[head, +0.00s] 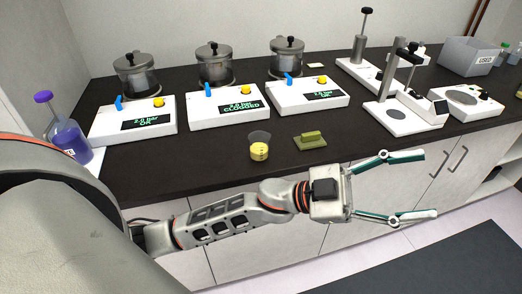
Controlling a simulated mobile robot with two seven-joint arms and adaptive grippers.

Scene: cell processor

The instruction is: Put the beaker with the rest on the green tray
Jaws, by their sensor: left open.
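A small clear beaker (259,150) with yellow liquid stands upright near the front edge of the dark worktop. Just right of it lies a small flat green thing (310,142) with a raised grip-like part; I cannot tell if it is the green tray. No other green tray shows. My left gripper (428,185) is open and empty, its two fingers spread wide and pointing right. It is in front of the worktop, to the right of the beaker and apart from it. My right gripper is not in view.
Three white pressure units (225,118) with metal pots stand behind the beaker; the middle display reads CLOGGED. A purple-capped bottle (66,135) is at the left. White stands (405,120) and a grey USED bin (470,56) are at the right. Cabinet doors lie below.

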